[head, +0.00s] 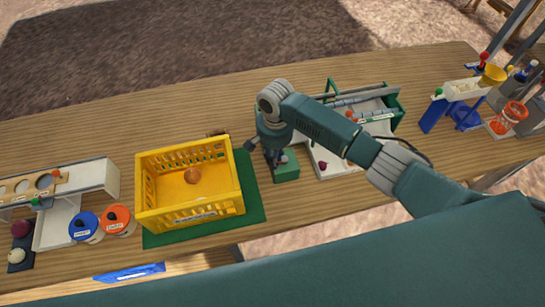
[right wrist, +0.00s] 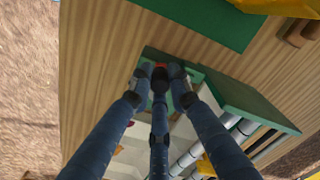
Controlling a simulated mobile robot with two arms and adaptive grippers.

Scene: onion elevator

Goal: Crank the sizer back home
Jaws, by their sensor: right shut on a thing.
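The sizer (head: 388,103) is a green-framed machine with grey rollers and a white tray, right of the middle of the table in the head view. Its rollers (right wrist: 210,145) also show in the right wrist view. A small green block (head: 287,174) stands at its left front corner. My right gripper (head: 277,158) points down over this block, its fingers shut on what appears to be the crank. In the right wrist view the fingertips (right wrist: 160,80) meet over the green block, by a small reddish spot. The fingers hide most of the crank. My left gripper is out of view.
A yellow crate (head: 190,213) holding a round orange-brown onion (head: 192,176) stands on a green mat (head: 249,192) to the left. Blue (head: 86,226) and orange (head: 118,220) tubs stand farther left. A blue stand (head: 465,115) is at the right.

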